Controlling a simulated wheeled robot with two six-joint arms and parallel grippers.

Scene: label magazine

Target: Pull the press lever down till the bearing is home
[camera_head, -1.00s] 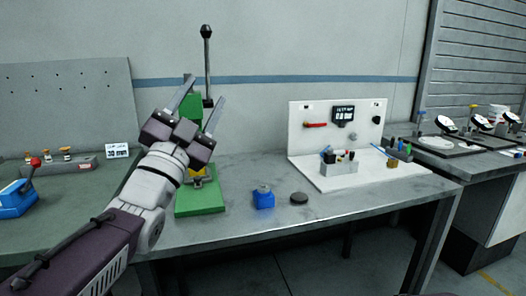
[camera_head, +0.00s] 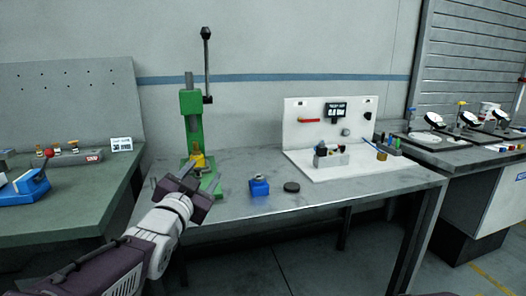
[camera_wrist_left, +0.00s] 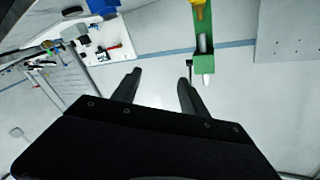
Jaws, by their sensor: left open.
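The green arbor press (camera_head: 191,104) stands on the grey table, with a yellow part (camera_head: 198,161) at its lower front. Its thin dark lever (camera_head: 206,62) points straight up on the right side and ends in a black knob (camera_head: 206,33). My left gripper (camera_head: 206,172) is open and empty, low in front of the press base and well below the lever. In the left wrist view my open fingers (camera_wrist_left: 158,78) have nothing between them; the green press (camera_wrist_left: 204,58) shows beyond the right finger. I cannot make out the bearing. My right gripper is out of view.
A blue block (camera_head: 259,187) and a dark round disc (camera_head: 291,187) lie right of the press. A white gauge stand (camera_head: 300,105) is farther right. A blue tool with a red knob (camera_head: 30,186) is on the left bench. Air around the lever is clear.

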